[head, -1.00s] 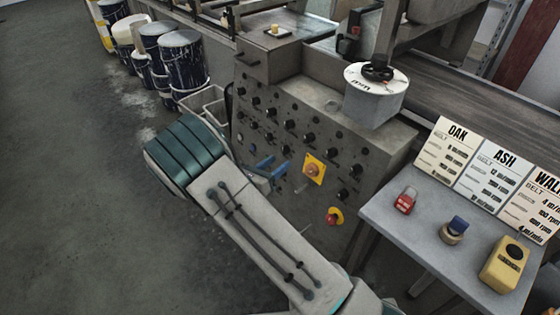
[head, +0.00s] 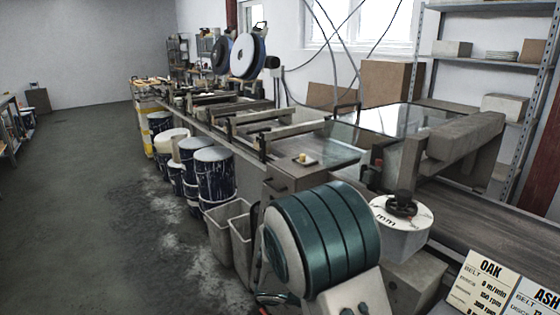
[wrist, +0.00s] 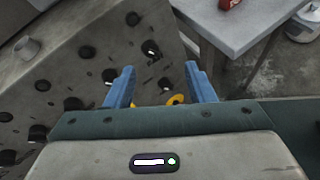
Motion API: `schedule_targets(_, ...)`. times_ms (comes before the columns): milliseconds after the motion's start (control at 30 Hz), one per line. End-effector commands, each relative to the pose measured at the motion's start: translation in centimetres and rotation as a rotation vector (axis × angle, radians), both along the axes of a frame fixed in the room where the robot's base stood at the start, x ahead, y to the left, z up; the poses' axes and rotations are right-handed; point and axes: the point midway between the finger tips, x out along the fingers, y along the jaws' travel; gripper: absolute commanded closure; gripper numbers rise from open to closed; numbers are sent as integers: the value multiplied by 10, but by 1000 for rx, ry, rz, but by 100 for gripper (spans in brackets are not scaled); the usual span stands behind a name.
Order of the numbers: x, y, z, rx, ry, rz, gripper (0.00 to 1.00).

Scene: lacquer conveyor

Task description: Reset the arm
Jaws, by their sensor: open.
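My gripper (wrist: 160,72) shows in the wrist view with its two blue fingers apart and nothing held between them. It points at the grey control panel (wrist: 70,60), which carries several black knobs. Part of a yellow ring or plate (wrist: 175,100) shows between the fingers, low and mostly hidden by the gripper's body. I cannot tell its distance from the fingers. In the head view my arm's teal-banded joint stands in front of the machine and hides most of the panel. The fingers cannot be made out there.
A handwheel on a dial (head: 402,207) sits beside my arm. The OAK card (head: 485,284) is at lower right. Bins (head: 222,240) and paint drums (head: 214,172) line the machine's left side. Open floor (head: 80,220) lies left. A table corner (wrist: 240,25) shows in the wrist view.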

Motion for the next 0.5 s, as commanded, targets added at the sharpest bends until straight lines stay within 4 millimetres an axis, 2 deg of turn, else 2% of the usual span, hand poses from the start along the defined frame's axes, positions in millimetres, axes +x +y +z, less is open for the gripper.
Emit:
schedule_targets(33,-13,-9,14,74,-42,-78,51)
schedule_targets(200,-55,-23,39,303,-176,-328,51)
schedule_targets(500,-119,-22,83,681,-441,-751,51)
